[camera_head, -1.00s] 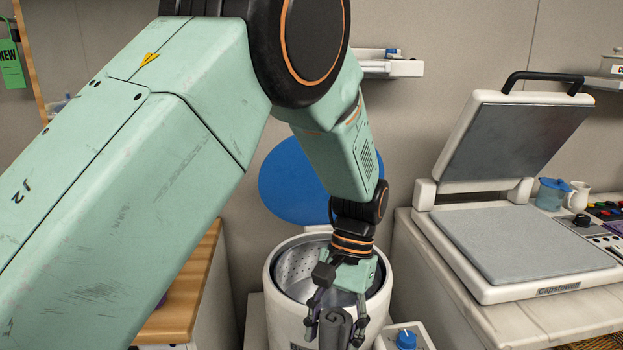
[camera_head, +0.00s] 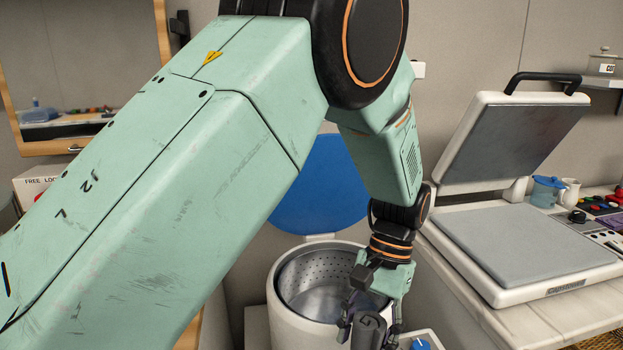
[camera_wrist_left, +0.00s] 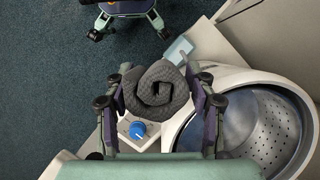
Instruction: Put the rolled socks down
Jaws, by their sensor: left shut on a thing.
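The rolled socks (camera_wrist_left: 157,90) are a dark grey ribbed roll with a spiral end, held between the fingers of my left gripper (camera_wrist_left: 160,103) in the left wrist view. In the head view my left gripper (camera_head: 370,318) points down with the grey roll (camera_head: 368,332) in it, in front of the open white tub (camera_head: 283,306). In the wrist view the tub's perforated metal drum (camera_wrist_left: 275,125) lies to the right of the roll, so the roll is beside the opening, not over it.
A blue knob (camera_head: 420,345) on a white box is close to the tub's front right. A blue round lid (camera_head: 325,185) stands up behind the tub. A heat press (camera_head: 530,250) with its top raised stands on the counter at right. A mirror (camera_head: 80,75) hangs at left.

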